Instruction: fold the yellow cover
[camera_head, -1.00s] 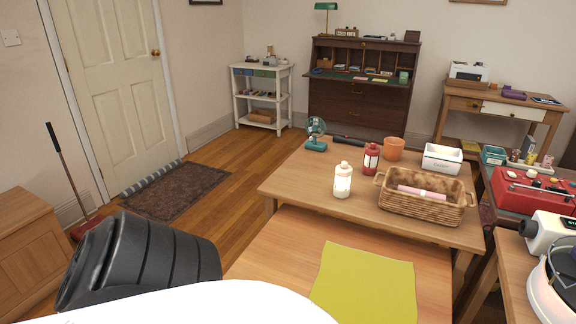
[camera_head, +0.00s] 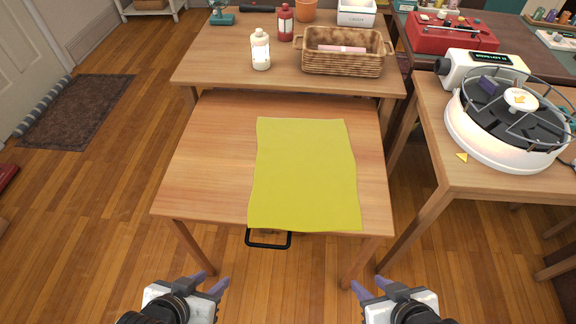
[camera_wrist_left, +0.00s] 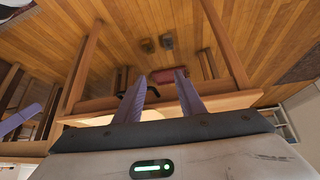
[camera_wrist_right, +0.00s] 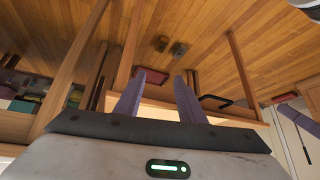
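The yellow cover (camera_head: 305,175) lies flat and spread out on the low wooden table (camera_head: 205,165), with its near edge at the table's front edge. Its sides are slightly wavy. My left gripper (camera_head: 213,282) is open and empty, in front of the table to the left of the cover. My right gripper (camera_head: 364,287) is open and empty, in front of the table near the cover's right side. The purple fingers also show apart in the left wrist view (camera_wrist_left: 160,95) and the right wrist view (camera_wrist_right: 162,95). Neither gripper touches the cover.
A black handle (camera_head: 268,244) hangs under the table's front edge. Behind stands a higher table (camera_head: 215,70) with a wicker basket (camera_head: 345,66), a cream bottle (camera_head: 260,52) and a red bottle (camera_head: 285,24). A side table (camera_head: 440,180) with a round device (camera_head: 505,140) stands at right.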

